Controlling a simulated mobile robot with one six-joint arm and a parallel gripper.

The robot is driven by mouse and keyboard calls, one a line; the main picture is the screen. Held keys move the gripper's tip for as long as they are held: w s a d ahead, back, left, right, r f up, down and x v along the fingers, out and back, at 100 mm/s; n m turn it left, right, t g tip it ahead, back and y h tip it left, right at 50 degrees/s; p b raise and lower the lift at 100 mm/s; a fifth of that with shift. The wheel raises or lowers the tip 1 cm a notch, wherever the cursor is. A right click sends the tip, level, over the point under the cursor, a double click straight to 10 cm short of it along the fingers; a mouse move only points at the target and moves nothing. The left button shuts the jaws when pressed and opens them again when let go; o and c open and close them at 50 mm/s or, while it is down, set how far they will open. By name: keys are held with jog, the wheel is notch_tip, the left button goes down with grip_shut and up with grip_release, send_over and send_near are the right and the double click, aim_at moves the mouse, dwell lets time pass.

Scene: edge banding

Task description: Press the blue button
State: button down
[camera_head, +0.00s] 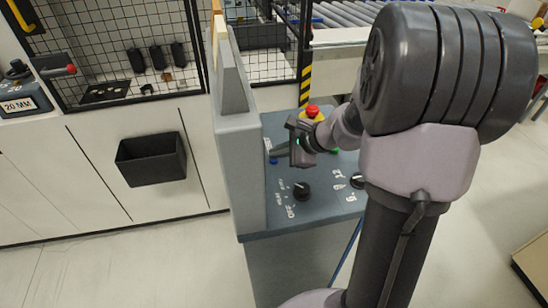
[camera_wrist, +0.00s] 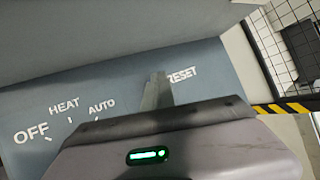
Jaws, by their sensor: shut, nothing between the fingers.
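The blue button (camera_head: 273,161) shows as a small patch on the grey control panel (camera_head: 257,236) in the head view, just below my fingertips. My gripper (camera_head: 274,152) reaches over the panel from the right, with its fingers shut, empty and pointing left. In the wrist view the shut fingers (camera_wrist: 156,88) lie beside the RESET label (camera_wrist: 182,75). The blue button does not show in the wrist view; the fingers or gripper body may hide it. I cannot tell whether the fingertips touch the button.
A red emergency knob (camera_head: 313,111) on a yellow base stands behind my gripper. A green button (camera_head: 335,151) is partly hidden to its right. Black rotary knobs (camera_head: 301,190) sit nearer the front. A tall grey housing (camera_head: 240,160) bounds the panel on the left.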

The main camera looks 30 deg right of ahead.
aim_at(277, 161)
jog(key=shift+r+p, duration=0.6)
jog(key=shift+r, duration=0.25)
jog(key=shift+r, duration=0.1)
notch_tip(277, 161, up, 5)
jog(key=p, duration=0.4)
